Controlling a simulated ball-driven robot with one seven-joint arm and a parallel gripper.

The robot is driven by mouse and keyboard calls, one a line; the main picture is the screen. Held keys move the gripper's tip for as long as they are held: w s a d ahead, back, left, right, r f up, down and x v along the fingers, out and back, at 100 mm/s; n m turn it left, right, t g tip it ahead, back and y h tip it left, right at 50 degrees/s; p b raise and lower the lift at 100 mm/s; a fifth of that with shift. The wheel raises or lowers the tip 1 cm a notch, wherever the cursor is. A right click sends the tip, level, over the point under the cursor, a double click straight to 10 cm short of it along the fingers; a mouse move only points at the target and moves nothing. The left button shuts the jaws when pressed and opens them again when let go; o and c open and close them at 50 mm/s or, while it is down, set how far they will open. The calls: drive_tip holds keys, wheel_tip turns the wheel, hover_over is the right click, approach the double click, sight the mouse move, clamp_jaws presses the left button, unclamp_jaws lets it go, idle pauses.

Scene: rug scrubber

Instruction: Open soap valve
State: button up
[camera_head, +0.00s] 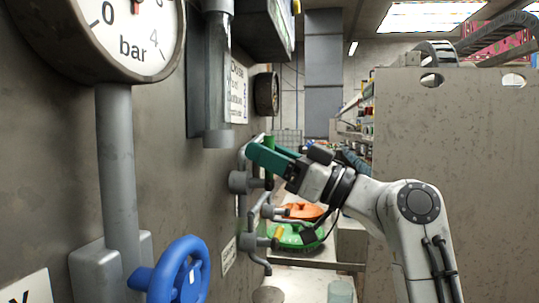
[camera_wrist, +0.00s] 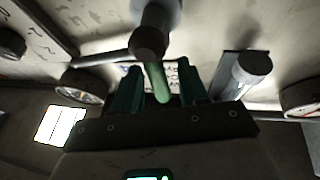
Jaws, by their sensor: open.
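The pipe valve on the left wall has a grey body (camera_head: 239,182) and a green lever handle (camera_head: 269,142). I cannot read a label saying it is the soap valve. My gripper (camera_head: 256,153) has dark green fingers and is open at this handle. In the wrist view the green handle (camera_wrist: 157,82) sticks out from the round grey valve end (camera_wrist: 150,42) into the gap between the two fingers of my gripper (camera_wrist: 163,72). The handle has space on both sides and is not clamped.
A second valve (camera_head: 249,243) sits lower on the same pipes. A blue handwheel (camera_head: 181,272) and a large bar gauge (camera_head: 120,35) are close on the left. Green and orange round items (camera_head: 300,235) lie behind the pipes. A speckled panel (camera_head: 460,170) stands on the right.

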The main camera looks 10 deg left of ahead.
drive_tip(key=p+v, duration=0.1)
drive_tip(key=v, duration=1)
drive_tip(key=b+v, duration=0.4)
drive_tip(key=v, duration=0.5)
drive_tip(key=shift+r, duration=0.1)
idle(0.4)
